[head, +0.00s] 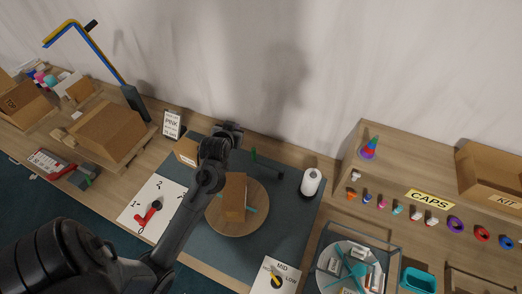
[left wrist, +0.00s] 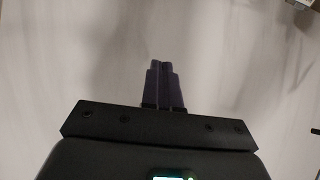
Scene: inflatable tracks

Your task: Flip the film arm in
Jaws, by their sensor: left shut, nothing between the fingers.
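My left arm reaches up from the lower left over the dark mat in the head view. My left gripper (head: 230,127) is at its far end, above the back edge of the mat near the wall. In the left wrist view its fingers (left wrist: 164,85) are together with nothing between them, against a pale wall. A thin dark arm with a green part (head: 266,165) stands behind the turntable, right of my gripper; I cannot tell surely that it is the film arm. A white roll (head: 312,181) stands upright on a dark base at the mat's right. My right gripper is not in view.
A brown box (head: 234,196) stands on the round wooden turntable (head: 255,219), partly behind my arm. A small carton (head: 186,151) and a sign (head: 172,124) stand left of my gripper. A red-handled dial (head: 149,212) is at left, a MID/LOW dial (head: 276,279) in front.

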